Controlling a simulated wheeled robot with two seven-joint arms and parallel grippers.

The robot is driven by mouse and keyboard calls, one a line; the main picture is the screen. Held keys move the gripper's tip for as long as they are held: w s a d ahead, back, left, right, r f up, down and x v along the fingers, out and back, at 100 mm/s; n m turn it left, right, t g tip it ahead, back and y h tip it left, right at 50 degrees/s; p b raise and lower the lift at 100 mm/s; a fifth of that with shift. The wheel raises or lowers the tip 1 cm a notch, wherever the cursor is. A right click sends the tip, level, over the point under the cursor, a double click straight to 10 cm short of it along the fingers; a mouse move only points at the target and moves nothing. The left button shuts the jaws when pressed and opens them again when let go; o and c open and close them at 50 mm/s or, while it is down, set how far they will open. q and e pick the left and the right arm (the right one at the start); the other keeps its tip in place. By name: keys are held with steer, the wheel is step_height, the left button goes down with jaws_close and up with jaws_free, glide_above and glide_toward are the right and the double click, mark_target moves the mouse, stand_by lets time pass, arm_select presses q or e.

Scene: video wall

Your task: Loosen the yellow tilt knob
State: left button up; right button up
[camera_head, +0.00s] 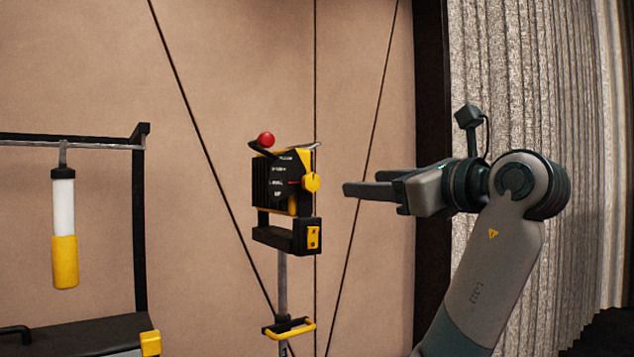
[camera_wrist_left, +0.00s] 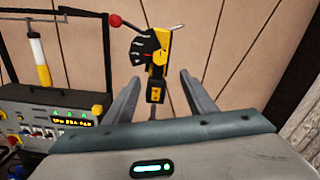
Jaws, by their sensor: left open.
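The yellow tilt knob (camera_head: 312,182) sits on the right side of a black head unit (camera_head: 268,182) with a scale, topped by a lever with a red ball (camera_head: 265,139). The unit stands on a grey pole. My left gripper (camera_head: 362,183) is to the right of the knob at about its height, fingers pointing left toward it. It is open and empty, with a gap to the knob. In the left wrist view, the head unit (camera_wrist_left: 144,50) shows beyond and between the spread fingers (camera_wrist_left: 159,76); the knob is hard to separate from other yellow parts there. My right gripper is not seen.
A black frame (camera_head: 140,220) with a hanging white-and-yellow cylinder (camera_head: 64,228) stands at left. A control panel (camera_wrist_left: 50,120) with lit displays shows in the wrist view. A yellow handle (camera_head: 290,329) is lower on the pole. Cables cross the tan wall; a pleated curtain is at right.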

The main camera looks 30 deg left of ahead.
mark_target(313, 183)
arm_select(q)
steer(key=p+x, duration=0.7)
steer(key=x, duration=0.8)
steer(key=shift+w+a+r+p, duration=0.15)
steer(key=shift+a+p, duration=0.15)
steer(key=shift+p, duration=0.1)
steer(key=shift+w+a, duration=0.25)
steer(key=shift+a, duration=0.3)
steer(key=c, duration=1)
steer(key=shift+c, duration=0.2)
